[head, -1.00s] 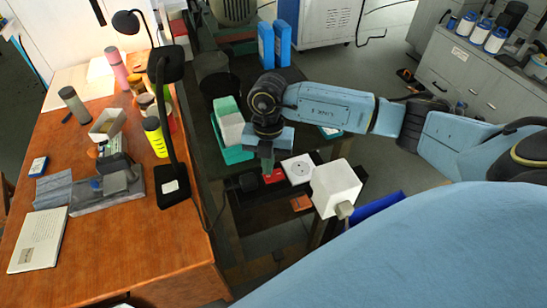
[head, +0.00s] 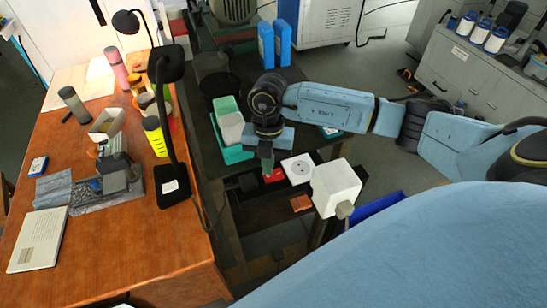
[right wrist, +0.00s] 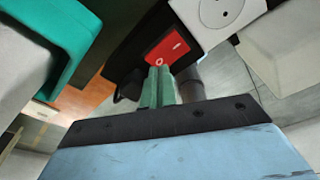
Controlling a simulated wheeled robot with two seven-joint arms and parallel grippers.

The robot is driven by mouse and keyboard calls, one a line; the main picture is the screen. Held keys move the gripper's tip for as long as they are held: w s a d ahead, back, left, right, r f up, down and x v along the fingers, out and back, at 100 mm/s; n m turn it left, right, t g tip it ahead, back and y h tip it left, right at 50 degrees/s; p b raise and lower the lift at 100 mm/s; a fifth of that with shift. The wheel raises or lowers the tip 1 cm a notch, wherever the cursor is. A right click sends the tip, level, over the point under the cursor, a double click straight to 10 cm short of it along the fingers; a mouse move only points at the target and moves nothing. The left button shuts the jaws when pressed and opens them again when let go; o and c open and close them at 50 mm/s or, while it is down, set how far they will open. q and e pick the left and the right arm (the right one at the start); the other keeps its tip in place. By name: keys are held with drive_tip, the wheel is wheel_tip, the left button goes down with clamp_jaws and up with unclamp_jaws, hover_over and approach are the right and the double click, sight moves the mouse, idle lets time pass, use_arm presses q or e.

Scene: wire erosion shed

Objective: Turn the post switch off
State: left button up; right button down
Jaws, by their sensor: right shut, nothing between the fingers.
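The post switch is a red rocker (head: 275,175) in a dark housing, beside a white round socket plate (head: 298,168). My right gripper (head: 267,171) points down at the switch. In the right wrist view its green fingers (right wrist: 158,84) are together and empty, with their tips at the O end. I cannot tell whether they touch the rocker. The fingers hide part of its near edge. My left gripper is not in view.
A white box (head: 336,187) with a grey plug stands right of the socket. A teal bin (head: 232,155) with a pale block is to the left. A black desk lamp (head: 172,190) stands on the wooden desk (head: 150,240) further left.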

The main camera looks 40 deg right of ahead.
drive_tip(key=shift+f+b, duration=0.5)
drive_tip(key=shift+f, duration=0.25)
idle(0.3)
wheel_tip(320, 180, up, 7)
drive_tip(key=p, duration=0.6)
drive_tip(key=shift+r, duration=0.1)
drive_tip(key=shift+a, duration=0.1)
idle(0.4)
